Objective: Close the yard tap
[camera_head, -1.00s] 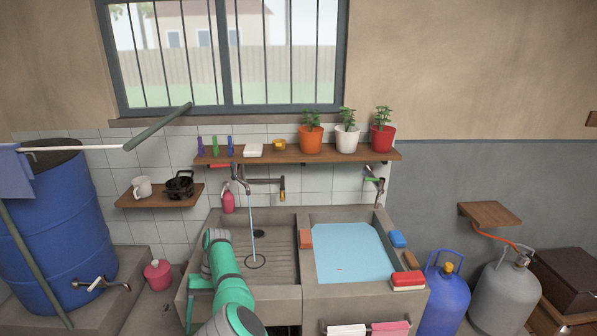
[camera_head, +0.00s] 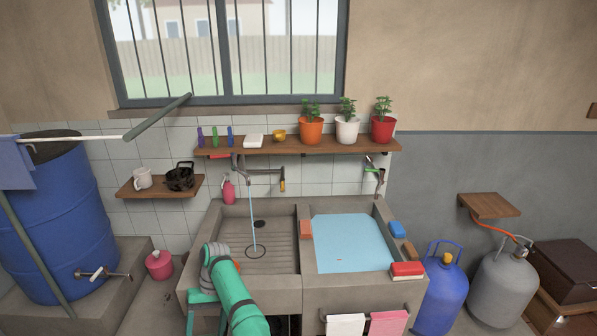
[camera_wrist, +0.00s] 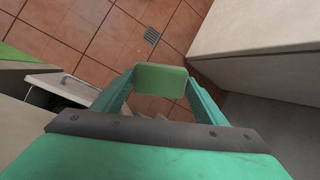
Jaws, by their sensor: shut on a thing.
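A wall tap (camera_head: 239,163) stands above the left sink basin, below the shelf. A thin stream of water (camera_head: 252,215) falls from it into the ribbed basin. Another tap (camera_head: 374,175) is on the wall above the right, water-filled basin. A third tap with a white lever (camera_head: 98,274) sticks out of the blue barrel. I cannot tell which one is the yard tap. In the wrist view my gripper (camera_wrist: 160,84) is shut on a green block (camera_wrist: 160,79), over the tiled floor.
A shelf (camera_head: 300,147) with several pots and bottles runs above the sink. The blue barrel (camera_head: 60,215) stands at left, with a pink container (camera_head: 159,265) near it. Gas cylinders (camera_head: 441,295) stand at right. A red-and-white block (camera_head: 407,270) lies on the sink's front right corner.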

